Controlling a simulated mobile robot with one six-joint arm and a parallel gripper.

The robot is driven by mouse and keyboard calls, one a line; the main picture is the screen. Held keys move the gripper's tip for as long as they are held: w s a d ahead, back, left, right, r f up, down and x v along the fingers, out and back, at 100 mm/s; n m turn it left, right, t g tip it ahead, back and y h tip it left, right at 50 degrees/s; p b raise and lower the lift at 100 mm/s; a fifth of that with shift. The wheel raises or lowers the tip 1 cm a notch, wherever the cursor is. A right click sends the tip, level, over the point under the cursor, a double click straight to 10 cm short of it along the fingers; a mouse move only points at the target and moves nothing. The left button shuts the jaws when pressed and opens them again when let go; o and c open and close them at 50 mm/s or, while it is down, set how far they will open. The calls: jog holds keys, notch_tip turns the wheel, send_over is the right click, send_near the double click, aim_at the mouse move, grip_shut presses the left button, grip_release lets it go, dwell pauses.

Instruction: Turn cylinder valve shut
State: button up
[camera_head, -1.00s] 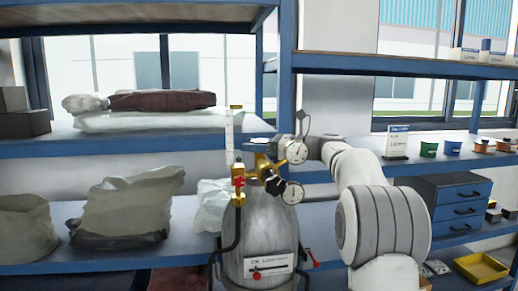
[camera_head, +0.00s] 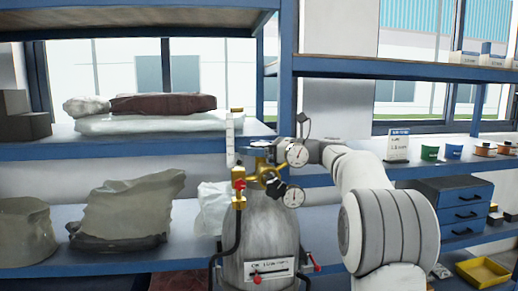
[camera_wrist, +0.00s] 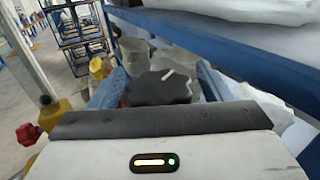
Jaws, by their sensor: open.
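A grey gas cylinder (camera_head: 255,235) stands upright in the head view, with a brass regulator (camera_head: 262,170), two round gauges and a small red knob (camera_head: 239,184). A black knob with a white mark (camera_wrist: 160,88), seemingly the cylinder valve's handwheel, shows in the wrist view. My gripper (camera_wrist: 158,73) is open, with one blue finger on each side of this knob. I cannot tell whether the fingers touch it. In the head view my arm comes in from the right, and the regulator and gauges largely hide my gripper. The red knob also shows in the wrist view (camera_wrist: 28,133).
Blue shelving (camera_head: 130,150) runs behind the cylinder, with sacks (camera_head: 130,210) on the lower left shelf and a bag stack above. A blue drawer cabinet (camera_head: 455,205) and a yellow tray (camera_head: 482,270) are at the right. A shelf edge (camera_wrist: 220,55) runs close beyond my gripper.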

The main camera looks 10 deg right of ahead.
notch_tip(320, 180, up, 10)
jog(key=shift+f, duration=0.1)
jog(key=shift+d, duration=0.1)
dwell(0.4)
